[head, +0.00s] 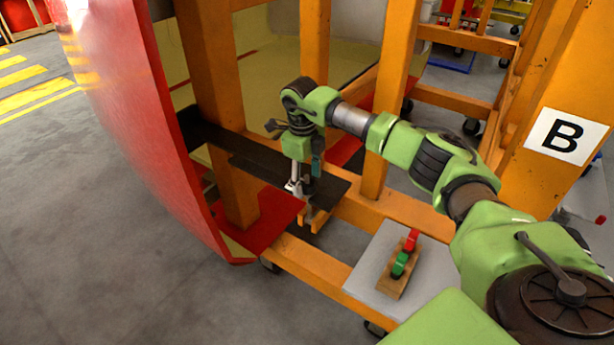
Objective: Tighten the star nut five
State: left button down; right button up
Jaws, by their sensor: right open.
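My right gripper (301,186) hangs down from the green arm, at the dark plate (255,170) that lies across the orange frame beside the red nosecone shell. Its pale fingers are small here, and they look apart with nothing clearly held between them. A small dark knobbed shape (272,126) shows just left of the wrist; I cannot tell whether it is a star nut or a part of my wrist. No star nut can be made out for sure, and the gripper and wrist hide part of the plate. My left gripper is not in view.
The red nosecone shell (130,110) curves along the left. Orange posts (395,95) and rails stand close around the right arm. A grey plate (365,268) bears a wooden block (393,283) with red and green pieces. Open floor (70,240) lies at left.

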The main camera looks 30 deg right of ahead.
jog(key=shift+f, duration=0.45)
jog(key=c, duration=1.1)
